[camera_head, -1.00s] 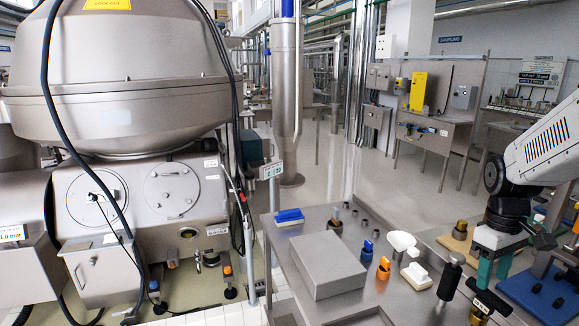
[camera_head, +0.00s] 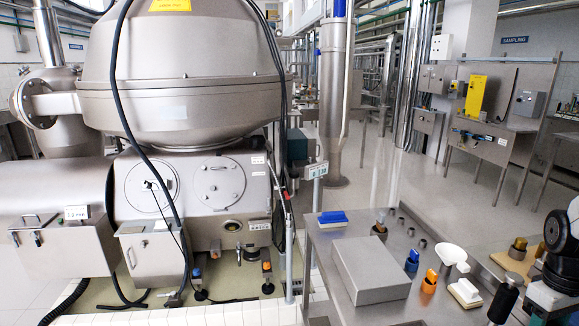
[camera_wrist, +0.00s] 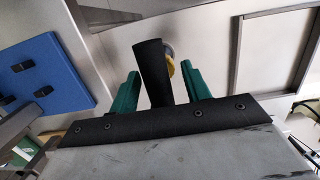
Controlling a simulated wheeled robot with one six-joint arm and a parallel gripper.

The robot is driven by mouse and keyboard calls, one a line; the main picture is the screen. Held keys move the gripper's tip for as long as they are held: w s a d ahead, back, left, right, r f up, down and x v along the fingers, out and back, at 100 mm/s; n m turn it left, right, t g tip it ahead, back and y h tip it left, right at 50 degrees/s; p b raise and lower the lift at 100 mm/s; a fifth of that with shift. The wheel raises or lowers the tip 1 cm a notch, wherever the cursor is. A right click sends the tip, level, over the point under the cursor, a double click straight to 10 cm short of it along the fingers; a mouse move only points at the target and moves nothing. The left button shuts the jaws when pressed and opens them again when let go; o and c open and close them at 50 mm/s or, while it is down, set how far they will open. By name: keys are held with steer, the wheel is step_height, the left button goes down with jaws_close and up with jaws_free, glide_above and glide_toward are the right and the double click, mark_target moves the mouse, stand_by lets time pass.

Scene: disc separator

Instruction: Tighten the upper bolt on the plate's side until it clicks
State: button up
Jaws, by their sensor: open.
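The steel disc separator (camera_head: 200,85) stands at left in the head view. Its base front carries two round plates, a left one (camera_head: 140,195) and a right one (camera_head: 218,205). Small fittings show on them, but I cannot tell which is the upper bolt. My gripper (camera_wrist: 160,82) shows in the wrist view with its two green fingers apart. A black handle-like thing (camera_wrist: 152,70) shows between the fingers; I cannot tell whether it touches them. In the head view my fingers are mostly out of frame at lower right.
A steel table at lower right bears a grey box (camera_head: 370,270), a blue-topped brush (camera_head: 333,217), a black-handled tool (camera_head: 503,302) and small orange and blue items. A blue board (camera_wrist: 45,75) shows in the wrist view. Open floor (camera_head: 430,200) lies behind the table.

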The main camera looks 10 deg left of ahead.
jaws_close()
steer(key=shift+r, duration=0.2)
steer(key=shift+r, duration=3.55)
